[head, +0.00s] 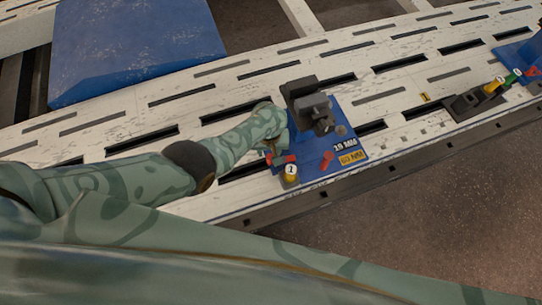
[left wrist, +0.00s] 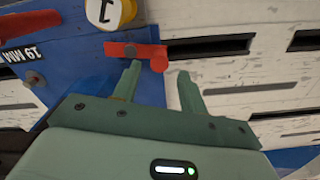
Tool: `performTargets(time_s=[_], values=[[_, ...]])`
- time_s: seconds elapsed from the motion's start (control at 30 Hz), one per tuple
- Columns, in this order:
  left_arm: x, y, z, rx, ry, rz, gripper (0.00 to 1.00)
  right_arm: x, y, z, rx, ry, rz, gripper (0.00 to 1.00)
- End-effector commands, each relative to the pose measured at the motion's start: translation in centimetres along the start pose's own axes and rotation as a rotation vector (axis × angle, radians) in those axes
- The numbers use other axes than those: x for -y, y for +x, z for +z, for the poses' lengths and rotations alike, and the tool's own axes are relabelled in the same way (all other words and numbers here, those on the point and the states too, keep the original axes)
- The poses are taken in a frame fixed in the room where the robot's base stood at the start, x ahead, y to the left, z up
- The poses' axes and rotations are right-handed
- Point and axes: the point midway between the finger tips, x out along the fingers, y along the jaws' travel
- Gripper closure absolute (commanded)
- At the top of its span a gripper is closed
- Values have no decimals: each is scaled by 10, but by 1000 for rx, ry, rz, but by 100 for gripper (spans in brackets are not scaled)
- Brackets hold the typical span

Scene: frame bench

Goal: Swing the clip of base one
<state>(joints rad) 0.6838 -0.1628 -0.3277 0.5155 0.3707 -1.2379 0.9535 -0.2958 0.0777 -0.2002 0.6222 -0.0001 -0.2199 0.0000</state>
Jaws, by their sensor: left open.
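Base one is a blue plate (head: 310,165) on the bench, with a dark grey clamp block (head: 310,103) at its back and a "19 MM" label. A yellow post with a white cap marked 1 (head: 290,172) stands at its front left; it also shows in the left wrist view (left wrist: 108,12). My right gripper is out of view.
A second red piece (head: 326,160) sits on the plate's front. The white slotted bench (head: 225,78) runs across. A large blue panel (head: 140,45) lies at upper left.

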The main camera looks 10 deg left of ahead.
Motion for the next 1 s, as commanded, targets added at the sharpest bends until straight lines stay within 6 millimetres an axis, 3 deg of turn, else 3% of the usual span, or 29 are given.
performTargets(time_s=[0.03,0.2,0.63,0.8,1.0], values=[[1,22,2,7,1,-3,58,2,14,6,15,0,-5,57],[0,44,0,2,1,-2,58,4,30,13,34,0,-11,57],[0,50,-1,-3,1,1,58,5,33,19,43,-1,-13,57],[0,50,-1,-3,1,1,100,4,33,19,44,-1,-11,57],[0,50,-1,-2,5,1,100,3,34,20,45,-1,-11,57]])
